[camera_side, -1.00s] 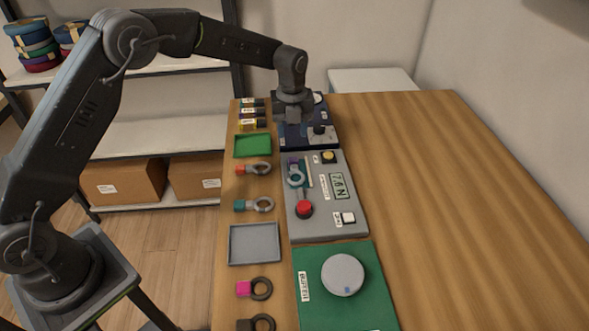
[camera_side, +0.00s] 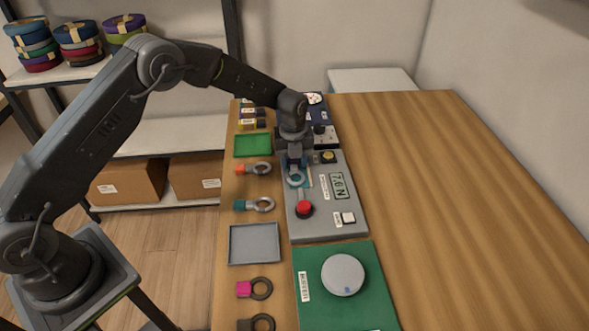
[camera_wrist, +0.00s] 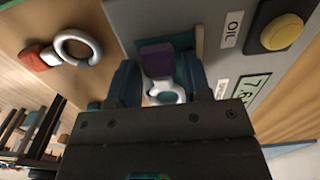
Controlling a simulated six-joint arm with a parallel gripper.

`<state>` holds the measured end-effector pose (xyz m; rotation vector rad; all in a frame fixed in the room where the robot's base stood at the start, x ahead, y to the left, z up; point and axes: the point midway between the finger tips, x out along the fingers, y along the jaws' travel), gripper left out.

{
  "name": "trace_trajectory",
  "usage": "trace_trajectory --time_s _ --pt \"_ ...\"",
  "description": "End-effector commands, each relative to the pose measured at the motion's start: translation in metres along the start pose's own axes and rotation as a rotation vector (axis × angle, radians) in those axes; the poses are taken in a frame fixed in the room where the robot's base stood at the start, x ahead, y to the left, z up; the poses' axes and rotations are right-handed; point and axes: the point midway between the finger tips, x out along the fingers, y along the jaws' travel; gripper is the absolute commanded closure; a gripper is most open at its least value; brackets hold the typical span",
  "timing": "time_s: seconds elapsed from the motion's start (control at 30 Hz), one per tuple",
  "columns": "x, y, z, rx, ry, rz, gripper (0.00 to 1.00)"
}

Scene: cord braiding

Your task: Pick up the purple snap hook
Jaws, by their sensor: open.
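The purple snap hook (camera_wrist: 156,58) lies in a teal recess on the grey test panel (camera_side: 331,222). In the wrist view its purple body and pale ring show between the fingers of my gripper (camera_wrist: 160,80). The fingers are open, one on each side of it, with a visible gap to the purple body. In the side view my gripper (camera_side: 296,164) is low over the panel's far left part. It hides the purple body there, and only the ring shows in front of it.
The panel carries a red button (camera_side: 304,208), a yellow button (camera_side: 328,156) and a force display (camera_side: 338,186). An orange-ended hook (camera_side: 252,169) and a teal-ended hook (camera_side: 253,205) lie to the left. A grey tray (camera_side: 254,244) and green tray (camera_side: 253,145) sit nearby. The table's right side is clear.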

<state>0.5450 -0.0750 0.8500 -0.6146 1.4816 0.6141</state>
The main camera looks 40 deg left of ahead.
Motion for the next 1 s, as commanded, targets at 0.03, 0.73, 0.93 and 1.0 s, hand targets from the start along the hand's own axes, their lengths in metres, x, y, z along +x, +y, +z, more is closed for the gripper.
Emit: trace_trajectory --time_s 0.03,0.73,0.93,1.0 --pt "0.0 0.0 0.0 0.0 0.0 0.0 0.55" --pt "-0.003 0.0 0.0 0.0 0.0 0.0 0.96" --pt "-0.019 -0.001 0.001 0.0 -0.002 -0.003 0.96" --pt "-0.03 -0.001 0.001 0.0 -0.002 -0.003 0.96"
